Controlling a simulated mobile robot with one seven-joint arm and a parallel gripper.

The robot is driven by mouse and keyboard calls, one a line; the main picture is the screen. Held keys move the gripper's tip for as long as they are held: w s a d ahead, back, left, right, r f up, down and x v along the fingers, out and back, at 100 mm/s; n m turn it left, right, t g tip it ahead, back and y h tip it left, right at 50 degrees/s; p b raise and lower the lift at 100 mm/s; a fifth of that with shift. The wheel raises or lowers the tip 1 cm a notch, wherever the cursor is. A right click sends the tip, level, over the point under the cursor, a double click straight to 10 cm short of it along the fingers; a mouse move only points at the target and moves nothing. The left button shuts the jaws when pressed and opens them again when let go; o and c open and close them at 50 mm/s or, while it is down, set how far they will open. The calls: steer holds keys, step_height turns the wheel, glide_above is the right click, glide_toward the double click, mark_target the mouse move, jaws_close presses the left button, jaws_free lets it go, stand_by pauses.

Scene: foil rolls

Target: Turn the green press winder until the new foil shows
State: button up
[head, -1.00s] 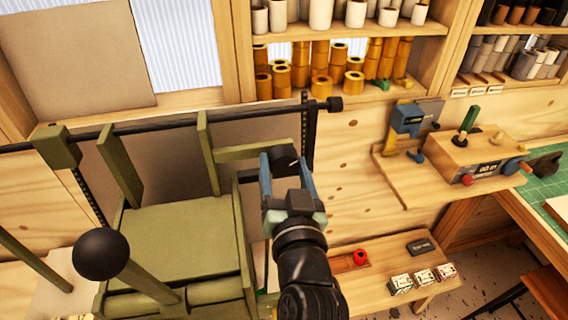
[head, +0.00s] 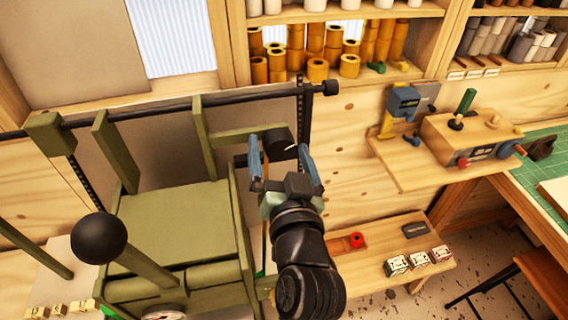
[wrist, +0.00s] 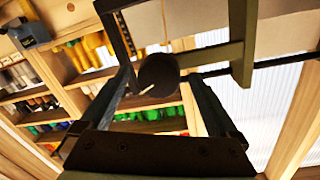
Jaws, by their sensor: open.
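The green press (head: 185,225) stands at the left, with a black ball-ended lever (head: 99,238). Its winder is a dark round knob (head: 278,138) at the end of a green arm (head: 235,136). The knob also shows in the wrist view (wrist: 158,76), with a pale pointer mark on its face. My gripper (head: 279,152) is open, its two blue fingers standing on either side of the knob. In the wrist view the knob lies between the fingertips, with small gaps seeming to show beside it. I cannot make out new foil.
A shelf (head: 385,78) with several orange foil rolls is behind. A small wooden side bench (head: 375,262) with a red roll (head: 356,240) and several small boxes is at lower right. A wall ledge (head: 420,178) holds a wooden device with a green handle.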

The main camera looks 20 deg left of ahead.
steer(key=b+v, duration=0.1)
steer(key=v, duration=1.1)
steer(key=shift+s+b, duration=0.3)
steer(key=shift+s, duration=0.1)
steer(key=shift+w+d, duration=0.1)
steer(key=shift+d, duration=0.1)
steer(key=w+d+r+t+h+b, duration=0.1)
steer(key=w+d+r+t+h, duration=0.15)
steer(key=r, duration=0.55)
steer(key=w+d+r+t+h+b, duration=0.1)
steer(key=w+d+r+t, duration=0.2)
steer(key=r, duration=0.5)
steer(key=s+d+r+m+t+h, duration=0.1)
steer(key=s+r+t+h, duration=0.1)
steer(key=r, duration=0.6)
steer(key=s+d+r+m+t+h+b, duration=0.1)
steer(key=s+d+r+t+h, duration=0.1)
steer(key=r, duration=0.7)
steer(key=t+h, duration=0.1)
steer(key=t, duration=0.1)
steer(key=shift+s+t, duration=0.35)
steer(key=shift+s, duration=0.05)
steer(key=shift+r, duration=0.1)
